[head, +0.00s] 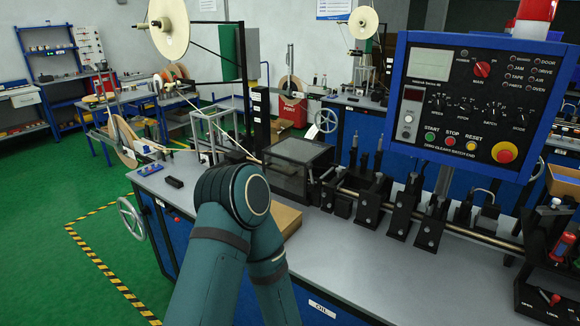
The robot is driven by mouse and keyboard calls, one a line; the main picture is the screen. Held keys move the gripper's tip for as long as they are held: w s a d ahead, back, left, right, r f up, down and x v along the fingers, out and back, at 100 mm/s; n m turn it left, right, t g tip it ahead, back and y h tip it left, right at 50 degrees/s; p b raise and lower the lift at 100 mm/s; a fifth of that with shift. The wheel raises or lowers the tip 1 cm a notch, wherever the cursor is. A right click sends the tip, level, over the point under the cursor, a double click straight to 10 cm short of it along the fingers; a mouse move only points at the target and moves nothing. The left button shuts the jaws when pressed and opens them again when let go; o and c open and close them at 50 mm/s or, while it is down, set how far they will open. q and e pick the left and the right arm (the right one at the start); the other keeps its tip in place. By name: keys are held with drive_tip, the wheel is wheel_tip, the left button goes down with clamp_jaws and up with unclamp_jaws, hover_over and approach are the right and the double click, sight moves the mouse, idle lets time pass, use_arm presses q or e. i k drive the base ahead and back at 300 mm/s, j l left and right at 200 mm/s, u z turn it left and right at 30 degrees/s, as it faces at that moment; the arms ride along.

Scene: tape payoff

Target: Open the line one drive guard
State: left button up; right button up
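A dark box with a see-through top (300,150) stands on the grey bench behind my arm. It may be the drive guard, but I cannot read any label on it. Its top lies flat and looks closed. One teal arm of mine rises from the bottom edge and bends in front of the bench, hiding part of its left side. Neither of my grippers shows, so I cannot see their fingers or whether they hold anything.
A blue control panel (478,105) with buttons and a red knob overhangs the bench at the right. A shaft with black brackets (400,205) runs along the bench. The grey bench top (370,275) is clear in front. A handwheel (132,218) sticks out at left.

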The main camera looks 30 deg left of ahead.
sight(285, 162)
drive_tip(key=u, duration=1)
drive_tip(key=i+j+z, duration=0.1)
drive_tip(key=j+z, duration=0.2)
drive_tip(key=j, duration=0.2)
drive_tip(key=j+z, duration=0.3)
drive_tip(key=j, duration=0.15)
drive_tip(key=i+j, duration=0.05)
